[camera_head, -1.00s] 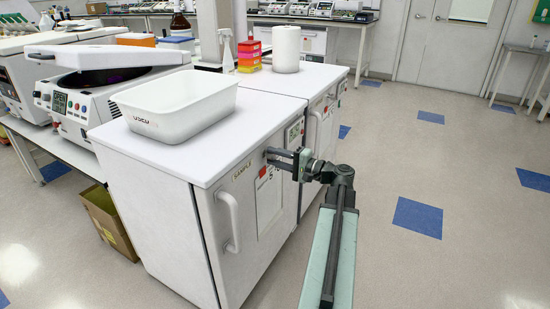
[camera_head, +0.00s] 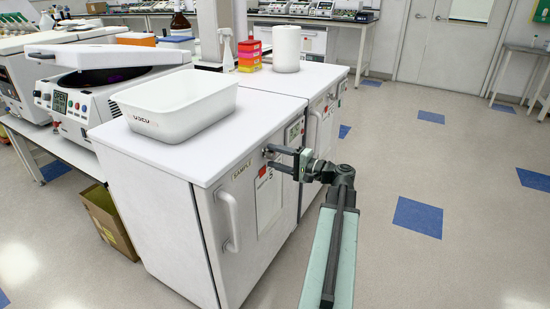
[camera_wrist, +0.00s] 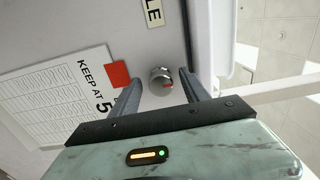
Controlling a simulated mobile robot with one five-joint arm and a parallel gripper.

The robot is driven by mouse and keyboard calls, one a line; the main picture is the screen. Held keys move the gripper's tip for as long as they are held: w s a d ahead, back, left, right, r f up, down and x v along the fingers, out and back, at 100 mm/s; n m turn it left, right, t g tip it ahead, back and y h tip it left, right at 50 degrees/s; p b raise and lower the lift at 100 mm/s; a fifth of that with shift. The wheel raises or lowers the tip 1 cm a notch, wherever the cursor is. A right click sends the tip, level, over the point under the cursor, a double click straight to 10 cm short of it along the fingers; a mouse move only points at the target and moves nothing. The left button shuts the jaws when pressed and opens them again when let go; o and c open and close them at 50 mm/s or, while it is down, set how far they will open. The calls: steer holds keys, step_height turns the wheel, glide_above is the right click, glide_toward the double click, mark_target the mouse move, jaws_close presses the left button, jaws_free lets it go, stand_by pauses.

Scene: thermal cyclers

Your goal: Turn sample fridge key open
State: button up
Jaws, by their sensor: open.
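The sample fridge (camera_head: 165,205) is a white cabinet with a "SAMPLE" label (camera_head: 242,168) at the top of its door and a vertical handle (camera_head: 231,220). Its round metal key knob with a red mark (camera_wrist: 161,81) shows in the wrist view, on the door near the label. My gripper (camera_head: 268,158) is at the upper part of the door. In the wrist view its two fingers (camera_wrist: 162,86) are open, one on either side of the knob, with gaps visible on both sides. In the head view the knob is too small to tell clearly.
A white tub (camera_head: 175,105) stands on the fridge top. A second cabinet (camera_head: 321,120) adjoins behind, with a paper roll (camera_head: 286,48) on it. A centrifuge (camera_head: 100,88) is at left. A notice (camera_wrist: 62,100) and red square (camera_wrist: 119,74) are on the door. Floor at right is clear.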

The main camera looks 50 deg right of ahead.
steer(key=v, duration=0.7)
steer(key=shift+s, duration=0.35)
